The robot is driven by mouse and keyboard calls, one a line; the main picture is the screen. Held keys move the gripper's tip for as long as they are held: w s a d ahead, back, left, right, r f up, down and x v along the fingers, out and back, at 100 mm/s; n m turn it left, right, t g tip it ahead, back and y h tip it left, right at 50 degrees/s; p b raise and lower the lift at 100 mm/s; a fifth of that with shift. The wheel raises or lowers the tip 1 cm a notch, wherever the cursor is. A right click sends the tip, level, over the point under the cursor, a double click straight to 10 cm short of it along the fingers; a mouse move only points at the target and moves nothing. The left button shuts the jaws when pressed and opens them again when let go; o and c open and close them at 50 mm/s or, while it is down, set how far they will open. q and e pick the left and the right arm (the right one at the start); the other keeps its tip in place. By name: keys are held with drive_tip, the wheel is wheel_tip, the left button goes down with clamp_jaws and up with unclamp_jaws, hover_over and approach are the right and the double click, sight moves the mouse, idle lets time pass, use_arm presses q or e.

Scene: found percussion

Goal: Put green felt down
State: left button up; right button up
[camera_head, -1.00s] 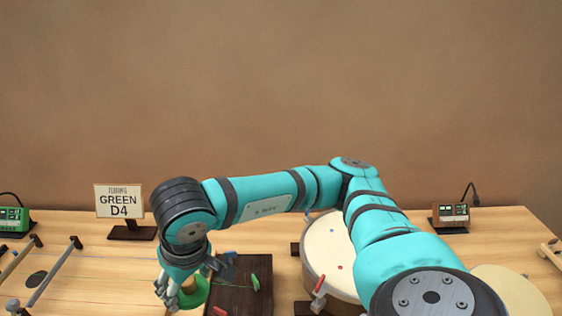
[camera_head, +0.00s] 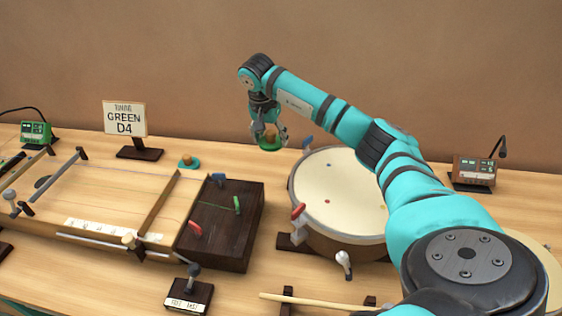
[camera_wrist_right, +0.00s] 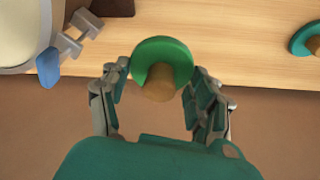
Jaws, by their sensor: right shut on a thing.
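The green felt (camera_head: 271,148) is a round green disc with a wooden knob. My right gripper (camera_head: 269,132) is shut on it at the table's back edge, between the tuning sign and the drum. In the right wrist view the felt (camera_wrist_right: 148,50) sits between the fingertips (camera_wrist_right: 158,80), its knob toward the camera. It overlaps the table edge there; I cannot tell whether it touches the table. My left gripper is not in view.
A teal disc with a knob (camera_head: 188,165) stands on the table left of the gripper. The drum (camera_head: 335,185) is to the right, with a blue-handled clamp (camera_head: 307,142) near. The stringed board (camera_head: 100,195) with its dark box (camera_head: 245,205) fills the left. Bare table lies behind the dark box.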

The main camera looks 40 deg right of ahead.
drive_tip(key=d+f, duration=0.1)
drive_tip(key=d+f+m, duration=0.1)
drive_tip(key=d, duration=0.1)
drive_tip(key=shift+s, duration=0.2)
hover_over(282, 170)
drive_tip(key=f, duration=0.5)
drive_tip(key=shift+s+a+f, duration=0.1)
drive_tip(key=shift+a+f, duration=0.1)
drive_tip(key=shift+a, duration=0.1)
drive_tip(key=shift+f, duration=2.25)
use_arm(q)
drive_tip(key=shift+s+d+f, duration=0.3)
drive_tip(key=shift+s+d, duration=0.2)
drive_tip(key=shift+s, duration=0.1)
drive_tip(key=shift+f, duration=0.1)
use_arm(e)
drive_tip(key=o, duration=1.1)
drive_tip(key=shift+f, duration=0.1)
